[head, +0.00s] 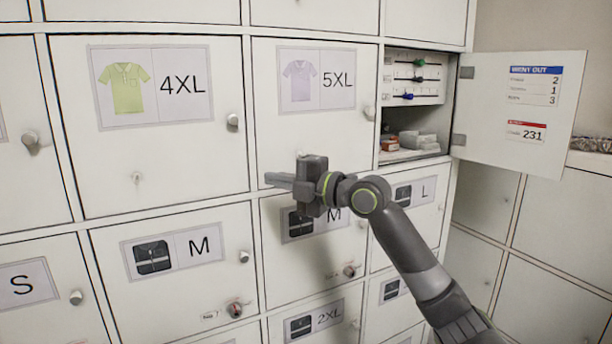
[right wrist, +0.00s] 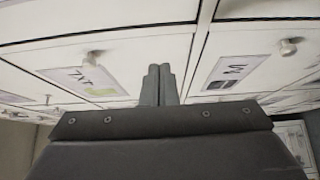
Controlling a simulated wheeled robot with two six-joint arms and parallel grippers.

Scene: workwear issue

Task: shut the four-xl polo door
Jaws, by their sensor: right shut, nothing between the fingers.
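The 4XL polo door (head: 165,165) carries a label with a green polo shirt and has a round knob at its right edge. It looks flush with the doors around it in the head view. In the right wrist view the 4XL door (right wrist: 125,55) shows tilted, left of the fingers. My right gripper (head: 275,181) is shut and empty, in front of the lockers just right of the 4XL door's lower right edge. Its closed fingers also show in the right wrist view (right wrist: 158,84). Whether they touch a door I cannot tell. My left gripper is not in view.
The 5XL door (head: 290,130) beside it looks shut. At upper right a locker stands open, its door (head: 500,110) swung out with paper notices on it; boxes (head: 415,140) lie inside. Doors marked M, S, L and 2XL fill the lower rows.

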